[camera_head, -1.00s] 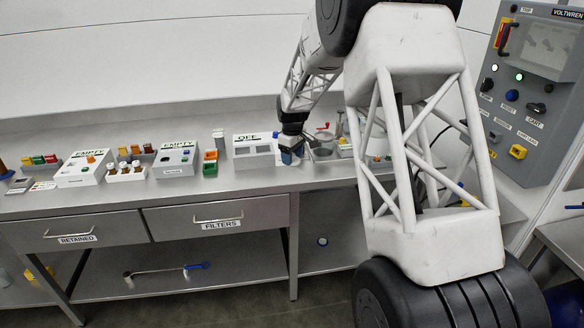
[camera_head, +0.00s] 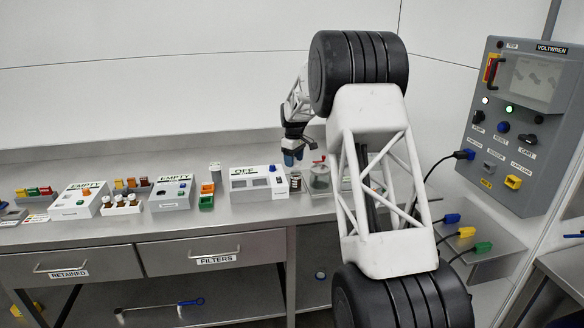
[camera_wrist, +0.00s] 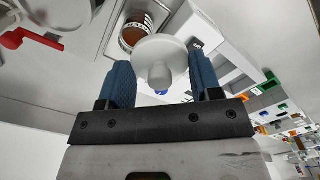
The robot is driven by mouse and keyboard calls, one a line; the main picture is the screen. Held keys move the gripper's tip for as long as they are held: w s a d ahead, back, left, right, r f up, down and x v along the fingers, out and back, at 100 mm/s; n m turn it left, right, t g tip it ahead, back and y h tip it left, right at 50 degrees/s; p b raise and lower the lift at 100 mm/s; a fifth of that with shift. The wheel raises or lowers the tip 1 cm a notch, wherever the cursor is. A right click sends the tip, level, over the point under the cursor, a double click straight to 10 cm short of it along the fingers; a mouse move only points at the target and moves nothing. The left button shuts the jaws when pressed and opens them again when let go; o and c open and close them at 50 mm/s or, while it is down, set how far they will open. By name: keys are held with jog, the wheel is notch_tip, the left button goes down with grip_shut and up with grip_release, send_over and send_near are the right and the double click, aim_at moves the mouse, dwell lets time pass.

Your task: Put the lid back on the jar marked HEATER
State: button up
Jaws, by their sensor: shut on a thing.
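My gripper (camera_wrist: 162,70) has blue fingers and is shut on a pale round lid (camera_wrist: 175,50) with a knob, seen between the fingertips in the wrist view. An open jar (camera_wrist: 129,38) with brown contents and a white printed label shows just beyond the lid, partly overlapped by it. I cannot read its label. In the head view my gripper (camera_head: 292,158) hangs above the counter, and the small dark jar (camera_head: 296,182) stands below it. The lid cannot be made out in the head view.
A white box marked OFF (camera_head: 250,184) stands just left of the jar. A glass vessel with a red handle (camera_head: 320,180) stands close on the right. Boxes marked EMPTY (camera_head: 170,193) and small bottles (camera_head: 121,204) are farther left. A control panel (camera_head: 520,125) is at right.

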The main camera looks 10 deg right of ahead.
aim_at(296, 166)
jog(key=shift+w+d+r, duration=0.15)
jog(key=shift+w+d, duration=0.15)
jog(key=shift+w, duration=0.4)
jog(key=shift+w+d+r, duration=0.2)
jog(key=shift+w+d, duration=0.1)
jog(key=shift+w, duration=0.35)
jog(key=shift+w+d+r, duration=0.15)
jog(key=shift+w+d, duration=0.15)
jog(key=shift+w, duration=0.4)
jog(key=shift+f, duration=0.15)
jog(key=shift+f, duration=3.05)
jog(key=shift+f, duration=0.2)
jog(key=o, duration=1.2)
jog(key=shift+r, duration=0.2)
jog(key=shift+r, duration=3.3)
